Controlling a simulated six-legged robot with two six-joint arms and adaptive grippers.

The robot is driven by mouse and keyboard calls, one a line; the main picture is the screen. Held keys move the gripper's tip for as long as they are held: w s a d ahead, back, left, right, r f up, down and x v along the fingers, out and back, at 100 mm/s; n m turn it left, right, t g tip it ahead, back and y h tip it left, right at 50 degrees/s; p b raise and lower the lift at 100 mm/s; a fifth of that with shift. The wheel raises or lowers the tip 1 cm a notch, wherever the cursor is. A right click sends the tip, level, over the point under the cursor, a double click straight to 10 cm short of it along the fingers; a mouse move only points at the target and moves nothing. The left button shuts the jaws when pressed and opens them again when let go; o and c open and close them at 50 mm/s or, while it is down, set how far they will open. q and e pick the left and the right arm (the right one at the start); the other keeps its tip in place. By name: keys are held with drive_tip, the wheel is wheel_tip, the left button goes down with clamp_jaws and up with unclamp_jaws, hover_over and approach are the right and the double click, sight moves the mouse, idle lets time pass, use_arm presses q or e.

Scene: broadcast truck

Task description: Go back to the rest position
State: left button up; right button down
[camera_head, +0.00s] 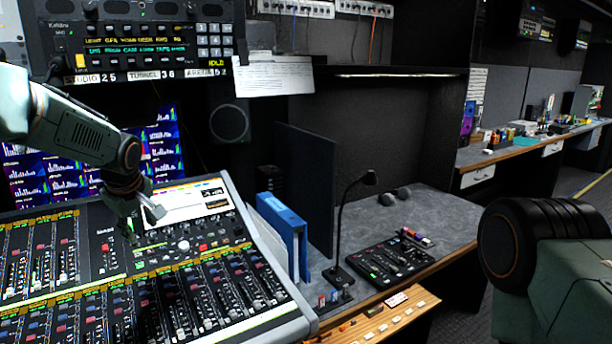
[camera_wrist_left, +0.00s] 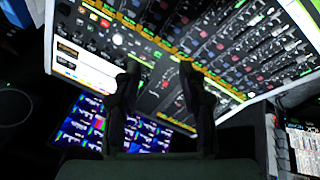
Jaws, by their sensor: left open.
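My left arm comes in from the left in the head view, and its gripper (camera_head: 140,212) hangs over the upper part of the large mixing console (camera_head: 290,318). In the left wrist view the two dark fingers of the left gripper (camera_wrist_left: 162,90) stand apart with nothing between them. The console (camera_wrist_left: 215,45) fills the background beyond the fingertips. I cannot tell how far the fingertips are above its surface. Part of my right arm (camera_head: 560,260) shows at the right edge of the head view. The right gripper is not in view.
Blue binders (camera_head: 290,228) stand beside the console. A gooseneck microphone (camera_head: 340,235) and a small black control panel (camera_head: 385,264) are on the grey desk (camera_head: 440,215). A rack intercom panel (camera_head: 140,45) hangs above. A cluttered counter (camera_head: 520,150) runs at the back right.

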use_arm(q)
drive_tip(key=s+d+f+m+h+b, duration=0.1)
drive_tip(key=s+d+f+m+b, duration=0.2)
drive_tip(key=s+f, duration=0.45)
drive_tip(key=s+d+f+m+h+b, duration=0.1)
drive_tip(key=s+d+f+m, duration=0.35)
drive_tip(key=f, duration=0.65)
drive_tip(key=s+d+f+m+h+b, duration=0.1)
drive_tip(key=s+d+f+m, duration=0.3)
drive_tip(key=f, duration=0.6)
drive_tip(key=s+f+g+b, duration=0.1)
drive_tip(key=s+f, duration=0.4)
drive_tip(key=s, duration=0.6)
drive_tip(key=s+d+f+g+b, duration=0.1)
drive_tip(key=s+f+b, duration=0.3)
drive_tip(key=s, duration=0.7)
drive_tip(key=s+d+f+g+b, duration=0.1)
drive_tip(key=s+f+g+b, duration=0.2)
drive_tip(key=s+f, duration=0.4)
drive_tip(key=s, duration=0.4)
drive_tip(key=shift+s+f+m+y, duration=0.2)
drive_tip(key=shift+s+m+y, duration=0.05)
drive_tip(key=shift+m+y, duration=0.15)
drive_tip(key=shift+d, duration=0.15)
drive_tip(key=shift+w, duration=0.1)
